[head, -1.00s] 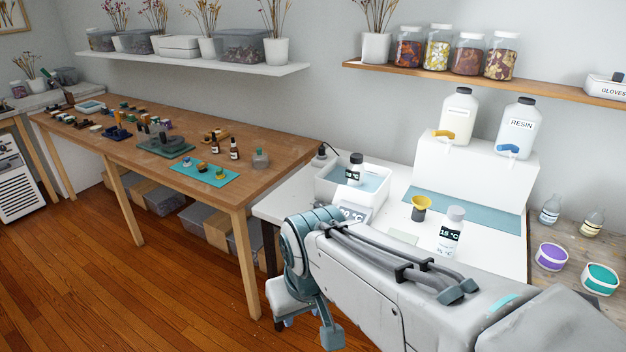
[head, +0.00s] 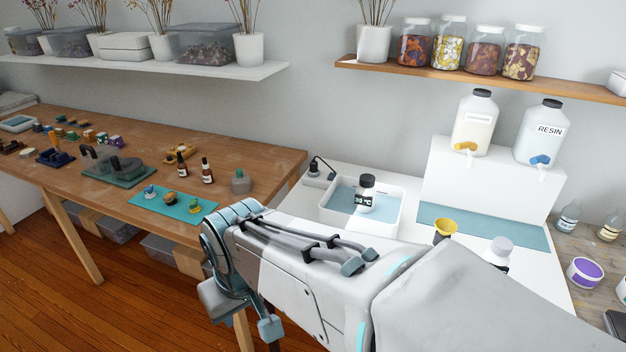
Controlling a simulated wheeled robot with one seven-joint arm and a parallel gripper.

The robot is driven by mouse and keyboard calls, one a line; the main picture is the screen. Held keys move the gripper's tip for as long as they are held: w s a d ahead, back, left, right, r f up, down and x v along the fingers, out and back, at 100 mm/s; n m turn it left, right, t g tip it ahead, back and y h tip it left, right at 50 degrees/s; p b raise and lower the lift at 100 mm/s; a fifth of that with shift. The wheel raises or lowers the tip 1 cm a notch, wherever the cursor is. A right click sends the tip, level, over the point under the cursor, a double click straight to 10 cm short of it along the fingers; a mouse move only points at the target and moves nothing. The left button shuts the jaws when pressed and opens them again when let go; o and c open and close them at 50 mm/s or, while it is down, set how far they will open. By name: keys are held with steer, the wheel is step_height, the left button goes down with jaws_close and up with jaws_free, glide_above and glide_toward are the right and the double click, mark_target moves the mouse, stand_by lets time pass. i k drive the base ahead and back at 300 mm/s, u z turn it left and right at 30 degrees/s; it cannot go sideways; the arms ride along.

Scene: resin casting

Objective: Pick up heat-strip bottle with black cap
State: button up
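The heat-strip bottle with the black cap (head: 365,198) stands in a white rectangular bath of bluish liquid (head: 398,222). It is dark-capped with a white body and a black strip that reads a temperature in °C, its first digits hard to read. A second bottle (head: 499,249), with a pale grey cap, stands on the white table to the right; my arm hides its lower part. My arm crosses the foreground from the lower right to a joint at the left, apart from the bath in the picture. I cannot make out my gripper.
A white stand (head: 487,190) with two jugs is behind a teal mat (head: 520,233). The wooden table (head: 120,195) at left holds small bottles and moulds.

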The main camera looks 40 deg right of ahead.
mark_target(365, 194)
steer(key=z, duration=0.5)
steer(key=i, duration=0.75)
steer(key=z, duration=1.2)
steer(key=i, duration=0.35)
steer(key=z, duration=0.3)
